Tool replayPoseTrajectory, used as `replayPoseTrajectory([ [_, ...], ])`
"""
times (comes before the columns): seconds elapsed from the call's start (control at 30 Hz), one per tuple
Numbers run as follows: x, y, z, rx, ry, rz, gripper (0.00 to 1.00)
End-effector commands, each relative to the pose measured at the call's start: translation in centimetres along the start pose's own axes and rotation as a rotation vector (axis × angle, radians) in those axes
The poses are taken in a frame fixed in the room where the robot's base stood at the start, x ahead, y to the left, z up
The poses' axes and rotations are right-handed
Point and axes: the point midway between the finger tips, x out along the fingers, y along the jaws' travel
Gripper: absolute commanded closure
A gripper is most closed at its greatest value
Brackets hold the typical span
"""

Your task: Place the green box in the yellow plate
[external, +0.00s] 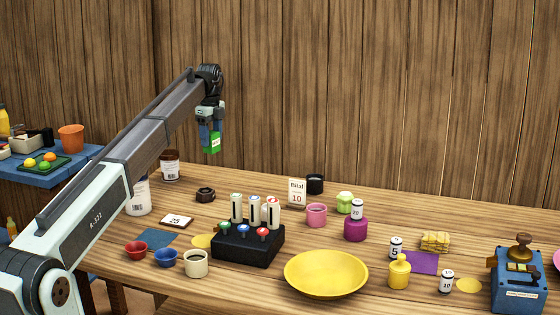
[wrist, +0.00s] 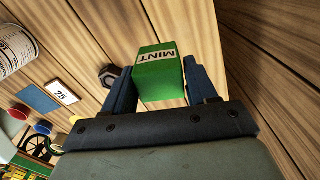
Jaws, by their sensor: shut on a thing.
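The green box (external: 212,144) hangs in my gripper (external: 210,136), high above the back left of the wooden table. In the wrist view the green box (wrist: 160,75) shows a white label reading MINT, with the blue fingers of my gripper (wrist: 160,88) on either side of it. My gripper is shut on the box. The yellow plate (external: 326,275) lies on the table at the front middle, empty, well to the right of and below the box.
A black block (external: 248,245) with upright white cylinders stands left of the plate. A yellow bottle (external: 399,272) stands close to the plate's right. A pink cup (external: 316,215) and a purple jar (external: 355,229) stand behind it. A cream cup (external: 196,263) is at the front left.

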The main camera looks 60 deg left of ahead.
Motion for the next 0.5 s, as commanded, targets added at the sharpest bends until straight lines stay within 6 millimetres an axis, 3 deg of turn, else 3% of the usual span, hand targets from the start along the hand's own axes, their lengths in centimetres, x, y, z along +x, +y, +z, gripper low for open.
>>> replayPoseTrajectory([
  [0.13,0.0,-0.5,-1.6,0.018,0.0,0.0,0.74],
  [0.27,-0.1,-1.5,-5.4,0.06,0.0,0.0,0.74],
  [0.5,-0.6,-3.3,-15.7,0.172,0.0,-0.001,0.74],
])
